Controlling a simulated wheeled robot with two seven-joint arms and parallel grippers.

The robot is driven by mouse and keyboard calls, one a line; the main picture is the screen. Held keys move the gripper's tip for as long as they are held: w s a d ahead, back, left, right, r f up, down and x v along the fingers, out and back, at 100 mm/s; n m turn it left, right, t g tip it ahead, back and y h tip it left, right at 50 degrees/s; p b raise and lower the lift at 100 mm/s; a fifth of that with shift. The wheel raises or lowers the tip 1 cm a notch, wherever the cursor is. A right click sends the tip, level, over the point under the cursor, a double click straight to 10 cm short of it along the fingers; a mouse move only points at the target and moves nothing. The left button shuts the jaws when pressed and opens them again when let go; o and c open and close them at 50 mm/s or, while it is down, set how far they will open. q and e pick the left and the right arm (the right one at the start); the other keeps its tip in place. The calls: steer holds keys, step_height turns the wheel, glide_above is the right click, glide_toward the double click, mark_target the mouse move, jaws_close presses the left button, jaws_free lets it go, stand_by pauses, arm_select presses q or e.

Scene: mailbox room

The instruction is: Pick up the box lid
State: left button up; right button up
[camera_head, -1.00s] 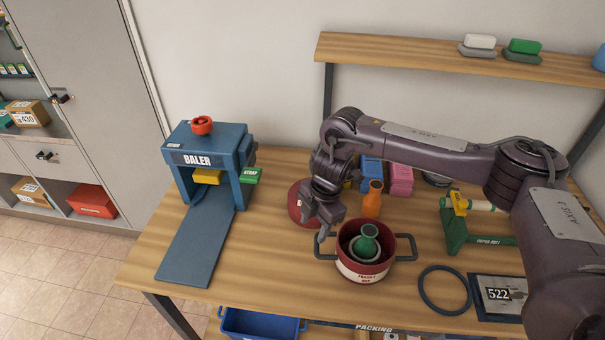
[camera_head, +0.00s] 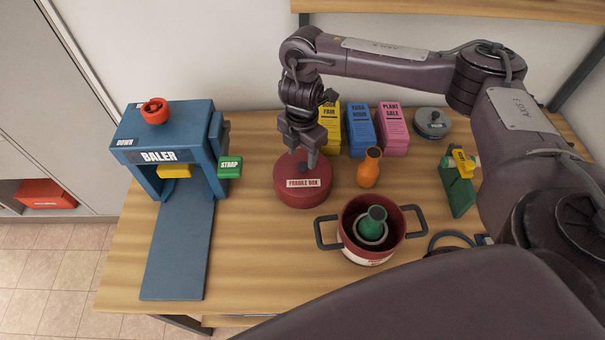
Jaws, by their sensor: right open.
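The box lid (camera_head: 289,190) is a dark red round piece with a white label reading "FRAGILE BOX", lying on the wooden table. My right gripper (camera_head: 302,160) is open, pointing down at the middle of the lid, with its fingertips around or just above a small dark knob there. I cannot tell whether they touch it. The matching red pot-like box (camera_head: 347,235) stands open at the lid's lower right, with a dark handle on each side. A green vase (camera_head: 374,222) stands inside it. My left gripper is not in view.
An orange vase (camera_head: 369,168) stands close right of the lid. Behind are yellow, blue (camera_head: 360,130) and pink (camera_head: 393,130) boxes and a round grey tin (camera_head: 432,122). A blue baler (camera_head: 168,150) stands left. The table in front of the lid is clear.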

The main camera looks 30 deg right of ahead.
mark_target(303, 164)
step_height(303, 164, down, 4)
steer(key=shift+d+r+b, duration=0.15)
steer(key=shift+b, duration=0.2)
steer(key=c, duration=0.4)
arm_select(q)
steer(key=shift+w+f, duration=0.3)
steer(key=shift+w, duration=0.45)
arm_select(e)
jaws_close()
